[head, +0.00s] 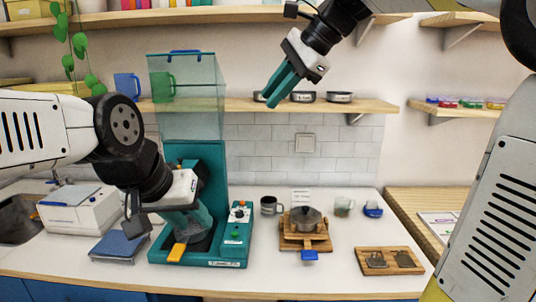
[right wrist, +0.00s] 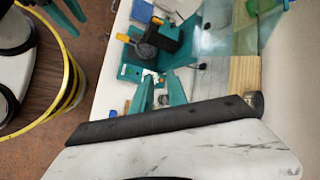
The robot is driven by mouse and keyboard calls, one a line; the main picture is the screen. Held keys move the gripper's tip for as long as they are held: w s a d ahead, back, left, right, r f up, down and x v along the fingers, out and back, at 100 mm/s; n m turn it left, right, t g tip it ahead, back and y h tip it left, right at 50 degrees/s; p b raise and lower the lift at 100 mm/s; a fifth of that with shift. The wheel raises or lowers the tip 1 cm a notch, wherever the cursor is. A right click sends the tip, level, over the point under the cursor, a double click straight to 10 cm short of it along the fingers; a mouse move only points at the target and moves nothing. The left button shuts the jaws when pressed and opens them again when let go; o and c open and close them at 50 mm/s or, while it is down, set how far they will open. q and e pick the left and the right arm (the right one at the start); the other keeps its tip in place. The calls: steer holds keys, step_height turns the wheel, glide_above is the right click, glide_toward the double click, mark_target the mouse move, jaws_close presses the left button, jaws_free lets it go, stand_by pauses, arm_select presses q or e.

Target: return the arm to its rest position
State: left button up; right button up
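My left gripper (head: 188,222) reaches down into the front of a teal machine (head: 213,165) in the head view. Its teal fingers are beside a dark round part there, and I cannot tell whether they hold anything. My right gripper (head: 279,88) hangs in the air at the top middle of the head view, tilted down to the left, in front of the wall shelf. In the right wrist view its two teal fingers (right wrist: 158,94) stand apart with nothing seen between them.
A clear hopper (head: 187,95) tops the machine. A wall shelf (head: 240,104) bears small bowls and mugs. On the white counter (head: 330,278) are a wooden stand (head: 304,242) with a metal cone, a dark mug (head: 270,206), a wooden tray (head: 390,262) and a scale (head: 119,245).

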steer(key=s+d+f+n+t+h, duration=0.1)
steer(key=s+d+f+n+h, duration=0.1)
steer(key=s+d+f+n, duration=0.4)
steer(key=s+d+f+n+t+h, duration=0.1)
steer(key=s+d+f+n+h, duration=0.2)
steer(key=s+d+f+n, duration=0.3)
steer(key=s+d+f, duration=0.1)
steer(key=s+f, duration=0.3)
steer(key=f, duration=0.4)
steer(key=shift+s+f+n, duration=0.3)
steer(key=shift+s+f, duration=0.1)
steer(key=shift+a, duration=0.1)
